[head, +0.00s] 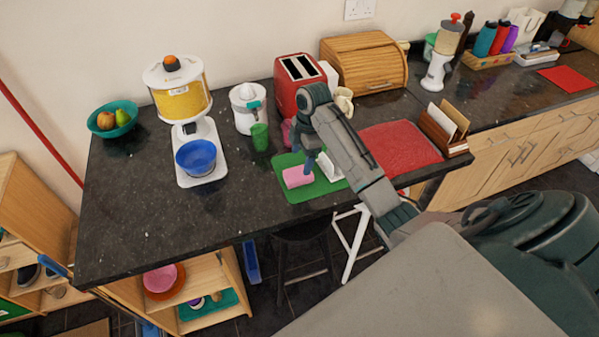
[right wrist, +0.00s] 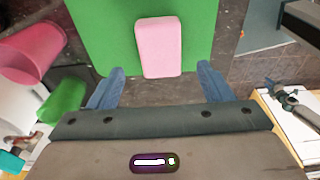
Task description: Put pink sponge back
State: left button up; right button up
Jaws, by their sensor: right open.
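The pink sponge (head: 298,177) lies on a green mat (head: 322,187) on the dark counter in the head view. In the right wrist view the sponge (right wrist: 158,48) lies flat on the green mat (right wrist: 110,30), ahead of and between my fingertips. My right gripper (right wrist: 160,84) is open and empty, with blue fingers spread wider than the sponge. In the head view my right gripper (head: 313,168) is over the mat beside the sponge, partly hidden by its own arm. My left gripper is not in view.
A white item (head: 330,168) stands on the mat right of the sponge. A green cup (head: 260,137), white juicer (head: 248,108) and red toaster (head: 300,82) stand behind. A red mat (head: 400,148) lies to the right. The counter's left front is clear.

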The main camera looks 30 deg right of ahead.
jog(key=r+p, duration=0.1)
jog(key=r, duration=0.2)
jog(key=r+p, duration=0.1)
jog(key=r, duration=0.1)
jog(key=shift+s+d+r+p, duration=0.15)
jog(key=shift+d+r+p, duration=0.05)
jog(key=shift+d+p, duration=0.15)
jog(key=shift+f, duration=0.1)
